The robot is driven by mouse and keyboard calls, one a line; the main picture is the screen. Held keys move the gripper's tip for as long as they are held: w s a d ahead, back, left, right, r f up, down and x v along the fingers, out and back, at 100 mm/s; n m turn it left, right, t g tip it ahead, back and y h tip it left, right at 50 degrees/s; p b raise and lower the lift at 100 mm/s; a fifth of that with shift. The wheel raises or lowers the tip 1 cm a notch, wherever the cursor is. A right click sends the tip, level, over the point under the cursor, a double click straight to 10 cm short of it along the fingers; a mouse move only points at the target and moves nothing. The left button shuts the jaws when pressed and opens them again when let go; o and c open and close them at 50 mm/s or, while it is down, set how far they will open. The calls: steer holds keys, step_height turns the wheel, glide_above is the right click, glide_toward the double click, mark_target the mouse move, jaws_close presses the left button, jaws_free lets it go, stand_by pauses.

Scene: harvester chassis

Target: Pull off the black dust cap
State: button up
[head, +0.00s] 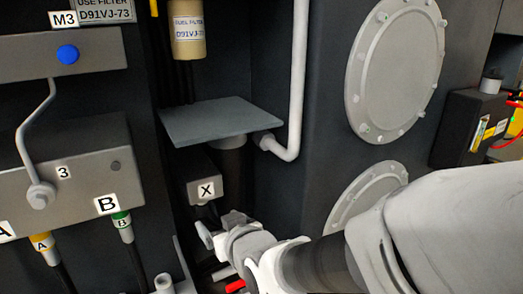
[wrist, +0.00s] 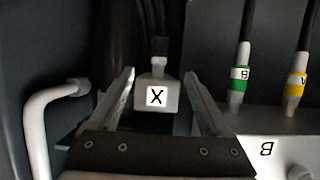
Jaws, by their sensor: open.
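A grey box marked X (head: 206,178) sits in the dark recess below a flat grey plate. In the wrist view, where lettering is upside down, the X box (wrist: 145,87) shows between my gripper's two fingers. A short pale neck tops it there, with a small dark piece (wrist: 161,46) on its end. This looks like the black dust cap, but dark hoses behind blur its outline. In the head view the cap is not clear. My gripper (wrist: 158,78) is open and empty, its fingers on either side of the box. In the head view my gripper (head: 220,227) is just below the box.
The grey plate (head: 222,121) and a white bent pipe (head: 296,90) are above and right of the box. Left is a valve block (head: 75,170) with green (head: 122,220) and yellow (head: 41,242) hose fittings. Round bolted covers (head: 396,70) are on the right wall.

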mark_target(205, 211)
steer(key=x, duration=1.1)
steer(key=shift+w+a+f+b, duration=0.1)
steer(key=shift+w+f+b, duration=0.15)
steer(key=shift+b, duration=0.15)
steer(key=shift+w+a+f, duration=0.2)
steer(key=shift+w+a, duration=0.1)
steer(key=shift+w, duration=0.25)
steer(key=shift+c, duration=0.2)
jaws_close()
steer(key=shift+f+b, duration=0.25)
steer(key=shift+b, duration=0.15)
